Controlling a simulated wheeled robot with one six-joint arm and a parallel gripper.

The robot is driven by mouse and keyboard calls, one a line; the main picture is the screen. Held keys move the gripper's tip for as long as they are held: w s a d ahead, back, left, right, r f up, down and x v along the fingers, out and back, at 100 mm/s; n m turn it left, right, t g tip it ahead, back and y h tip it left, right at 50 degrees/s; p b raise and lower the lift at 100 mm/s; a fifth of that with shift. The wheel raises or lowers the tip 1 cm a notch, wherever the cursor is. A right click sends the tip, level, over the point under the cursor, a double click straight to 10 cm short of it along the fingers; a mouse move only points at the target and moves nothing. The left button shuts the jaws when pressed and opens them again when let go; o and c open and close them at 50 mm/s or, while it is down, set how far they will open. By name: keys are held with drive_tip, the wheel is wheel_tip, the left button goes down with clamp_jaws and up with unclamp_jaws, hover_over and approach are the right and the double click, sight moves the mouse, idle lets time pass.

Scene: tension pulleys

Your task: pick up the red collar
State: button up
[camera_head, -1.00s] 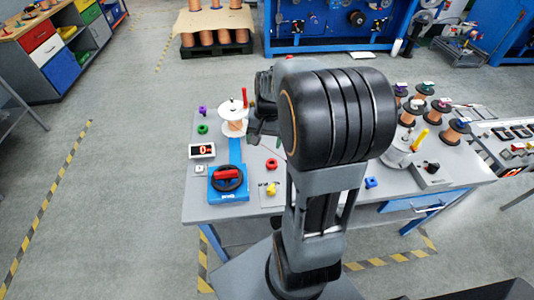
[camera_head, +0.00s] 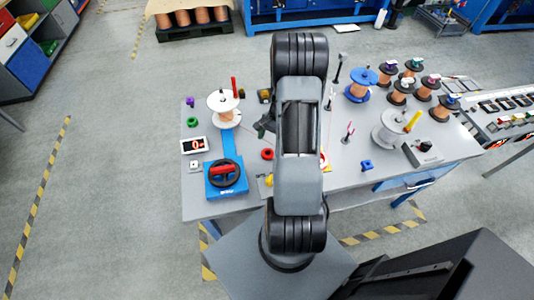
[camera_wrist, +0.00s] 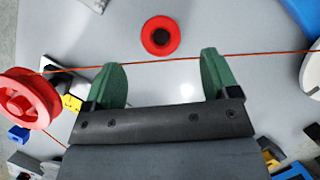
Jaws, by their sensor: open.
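The red collar (camera_head: 267,154) lies on the grey table, just left of my arm in the head view. In the wrist view the red collar (camera_wrist: 160,36) is a flat ring with a dark centre, near the top middle. My gripper (camera_wrist: 163,80) is open with its green fingers apart. The collar lies beyond the fingertips, roughly in line with the gap, and nothing is between the fingers except the thin orange wire crossing the view. In the head view my arm hides most of my gripper.
A red pulley (camera_wrist: 25,98) is at the left of the wrist view. A white spool (camera_head: 223,107) and a blue tensioner with a black wheel (camera_head: 224,173) stand left on the table. A blue-topped spool (camera_head: 361,85) and a silver spool (camera_head: 391,130) stand right. A purple collar (camera_head: 190,102) and green collar (camera_head: 192,122) lie at the left edge.

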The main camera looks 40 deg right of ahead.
sight(268, 149)
drive_tip(key=shift+p+x, duration=0.6)
drive_tip(key=shift+x, duration=2.45)
drive_tip(key=c, duration=1)
drive_tip(key=shift+d+r, duration=0.1)
drive_tip(key=shift+r, duration=0.5)
drive_tip(key=w+a+r+b, duration=0.1)
drive_tip(key=w+r+b, duration=0.2)
drive_tip(key=w+r, duration=0.9)
drive_tip(key=shift+w, duration=1)
